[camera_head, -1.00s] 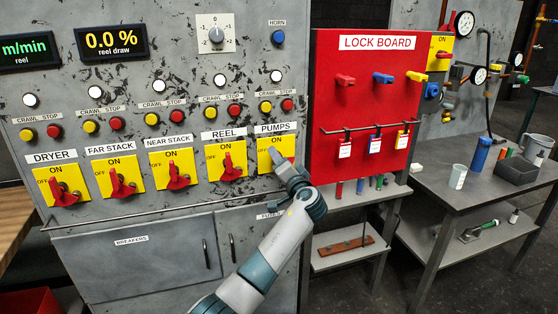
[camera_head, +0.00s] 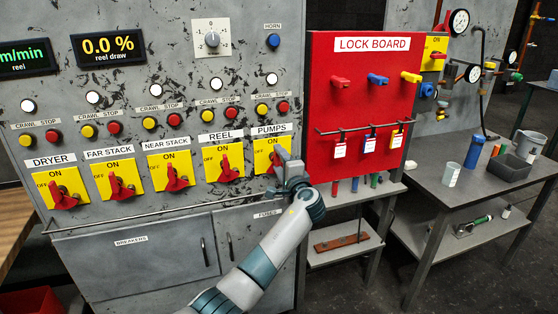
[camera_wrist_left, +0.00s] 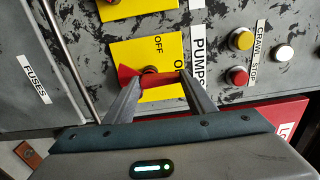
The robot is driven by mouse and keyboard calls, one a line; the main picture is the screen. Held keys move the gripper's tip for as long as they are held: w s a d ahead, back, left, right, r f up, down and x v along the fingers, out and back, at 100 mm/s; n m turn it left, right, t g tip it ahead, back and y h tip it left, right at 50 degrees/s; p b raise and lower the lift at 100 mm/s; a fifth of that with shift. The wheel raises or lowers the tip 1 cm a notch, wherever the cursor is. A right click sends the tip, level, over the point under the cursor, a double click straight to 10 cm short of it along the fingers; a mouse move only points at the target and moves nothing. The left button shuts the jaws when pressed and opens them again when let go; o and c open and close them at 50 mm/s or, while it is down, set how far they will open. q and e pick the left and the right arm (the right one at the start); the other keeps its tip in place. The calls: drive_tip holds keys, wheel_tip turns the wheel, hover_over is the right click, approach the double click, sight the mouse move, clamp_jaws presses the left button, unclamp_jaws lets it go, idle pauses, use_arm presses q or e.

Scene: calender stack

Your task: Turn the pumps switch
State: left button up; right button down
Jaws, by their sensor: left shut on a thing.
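The PUMPS switch (camera_head: 263,153) is the rightmost yellow plate in the row on the grey panel in the head view. Its red handle (camera_head: 271,168) shows only partly there, beside my fingers. My left gripper (camera_head: 281,160) is at this plate, shut on the handle. In the left wrist view the two fingers (camera_wrist_left: 158,88) of my left gripper stand on either side of the red handle (camera_wrist_left: 150,76). The handle runs roughly from left to right there, its right end near the partly covered ON label on the yellow plate (camera_wrist_left: 135,52). My right gripper is not in view.
The REEL switch (camera_head: 224,165) is just left of PUMPS. A rail (camera_head: 150,214) runs below the switches. The red lock board (camera_head: 335,100) stands close to the right of my gripper. A bench (camera_head: 430,190) with a cup and bins is farther right.

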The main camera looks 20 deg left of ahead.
use_arm(q)
drive_tip(key=shift+f, duration=0.1)
drive_tip(key=o, duration=1)
drive_tip(key=shift+o, duration=0.2)
drive_tip(key=shift+s+d, duration=0.1)
drive_tip(key=shift+d, duration=0.05)
drive_tip(key=shift+s+d, duration=0.35)
drive_tip(key=shift+s, duration=0.15)
drive_tip(key=b+v, duration=0.3)
drive_tip(key=v, duration=1.3)
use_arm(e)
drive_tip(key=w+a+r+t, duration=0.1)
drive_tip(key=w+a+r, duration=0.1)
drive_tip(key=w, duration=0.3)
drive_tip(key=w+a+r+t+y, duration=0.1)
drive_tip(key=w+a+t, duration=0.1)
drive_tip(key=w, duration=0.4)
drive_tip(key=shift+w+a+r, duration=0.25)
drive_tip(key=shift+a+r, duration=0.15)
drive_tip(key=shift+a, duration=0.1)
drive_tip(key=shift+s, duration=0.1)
